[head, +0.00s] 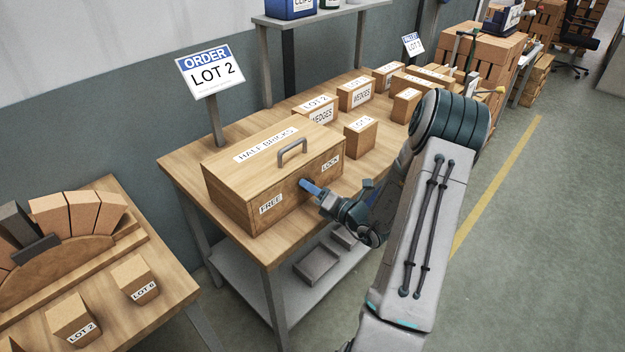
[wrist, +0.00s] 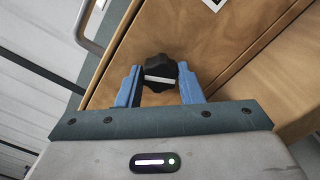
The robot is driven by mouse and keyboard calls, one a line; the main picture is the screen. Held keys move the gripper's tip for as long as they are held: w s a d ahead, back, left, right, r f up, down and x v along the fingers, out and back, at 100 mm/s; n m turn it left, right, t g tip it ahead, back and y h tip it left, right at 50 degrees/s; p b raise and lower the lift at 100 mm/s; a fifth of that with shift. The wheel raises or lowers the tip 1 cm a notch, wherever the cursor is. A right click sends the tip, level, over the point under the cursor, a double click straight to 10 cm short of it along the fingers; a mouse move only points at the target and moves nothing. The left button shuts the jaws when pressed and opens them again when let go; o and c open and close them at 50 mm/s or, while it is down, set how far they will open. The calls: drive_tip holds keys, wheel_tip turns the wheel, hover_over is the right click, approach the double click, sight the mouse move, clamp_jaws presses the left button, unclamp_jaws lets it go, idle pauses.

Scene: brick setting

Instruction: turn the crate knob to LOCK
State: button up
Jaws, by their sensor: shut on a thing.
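The wooden crate (head: 281,168), labelled HALF BRICKS, stands on the workbench with its lid down and a grey handle (head: 292,150) on it. Its front has a FREE label (head: 271,203) at left and a LOCK label (head: 330,163) at right. The black knob (wrist: 160,72) sits on that front and bears a white mark. In the wrist view the mark lies nearly level, running from finger to finger. My gripper (wrist: 161,90) is shut on the knob, one blue finger on each side. In the head view my gripper (head: 309,187) hides the knob between the labels.
Labelled boxes, among them a wedges box (head: 317,108) and a smaller box (head: 360,138), stand behind the crate on the workbench (head: 186,172). An ORDER LOT 2 sign (head: 211,72) rises behind the crate. Another table (head: 165,300) with blocks stands at left. Floor at right is clear.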

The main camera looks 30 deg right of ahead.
drive_tip(key=shift+m+p, duration=1.85)
drive_tip(key=shift+m, duration=0.25)
drive_tip(key=o, duration=1)
drive_tip(key=shift+c, duration=0.2)
drive_tip(key=shift+s, duration=0.1)
drive_tip(key=b+v, duration=0.2)
drive_tip(key=v, duration=1.1)
drive_tip(key=shift+s+d+b, duration=0.15)
drive_tip(key=shift+s+b, duration=0.15)
drive_tip(key=shift+s, duration=0.05)
drive_tip(key=shift+r, duration=0.1)
